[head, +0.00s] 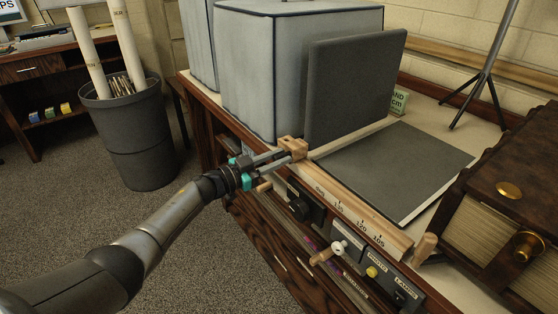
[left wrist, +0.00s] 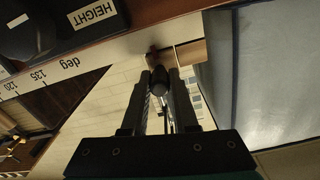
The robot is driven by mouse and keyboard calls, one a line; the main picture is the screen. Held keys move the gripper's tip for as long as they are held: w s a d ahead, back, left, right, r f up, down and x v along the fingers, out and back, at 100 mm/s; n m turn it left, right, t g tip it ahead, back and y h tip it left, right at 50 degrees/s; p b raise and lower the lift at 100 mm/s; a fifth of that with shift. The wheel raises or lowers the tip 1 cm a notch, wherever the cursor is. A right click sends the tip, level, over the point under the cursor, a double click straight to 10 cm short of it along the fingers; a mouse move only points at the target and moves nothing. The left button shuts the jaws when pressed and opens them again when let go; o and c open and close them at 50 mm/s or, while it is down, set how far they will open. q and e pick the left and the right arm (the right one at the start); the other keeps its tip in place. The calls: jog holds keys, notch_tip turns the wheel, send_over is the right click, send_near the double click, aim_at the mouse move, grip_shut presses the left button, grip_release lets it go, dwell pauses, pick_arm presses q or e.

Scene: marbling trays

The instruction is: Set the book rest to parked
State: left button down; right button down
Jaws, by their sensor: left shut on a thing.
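The book rest shows in the head view as two dark grey boards: one board (head: 353,86) stands nearly upright, the other (head: 395,168) lies flat on the bench. A wooden scale rail (head: 345,205) marked "deg", 135, 120 and 105 runs along the front edge. A light wooden block (head: 292,147) sits at the rail's far left end, past the 135 mark. My left gripper (head: 285,155) is at this block. In the left wrist view its fingers (left wrist: 160,85) are shut on a dark rounded knob (left wrist: 159,78) in front of the block (left wrist: 190,54). My right gripper is not in view.
A black dial (head: 300,208), a white knob (head: 339,247) and a yellow knob (head: 372,272) sit on the front panel below the rail. A large covered grey box (head: 262,70) stands behind the upright board.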

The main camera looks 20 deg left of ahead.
pick_arm(q)
jog(key=shift+w+a+r, duration=0.1)
jog(key=shift+a, duration=0.25)
jog(key=c, duration=0.9)
grip_release()
jog(key=shift+w, duration=0.1)
jog(key=shift+o, duration=1.1)
jog(key=shift+d, duration=0.1)
jog(key=shift+s, duration=0.25)
jog(key=p+v, duration=0.4)
jog(key=v, duration=1.1)
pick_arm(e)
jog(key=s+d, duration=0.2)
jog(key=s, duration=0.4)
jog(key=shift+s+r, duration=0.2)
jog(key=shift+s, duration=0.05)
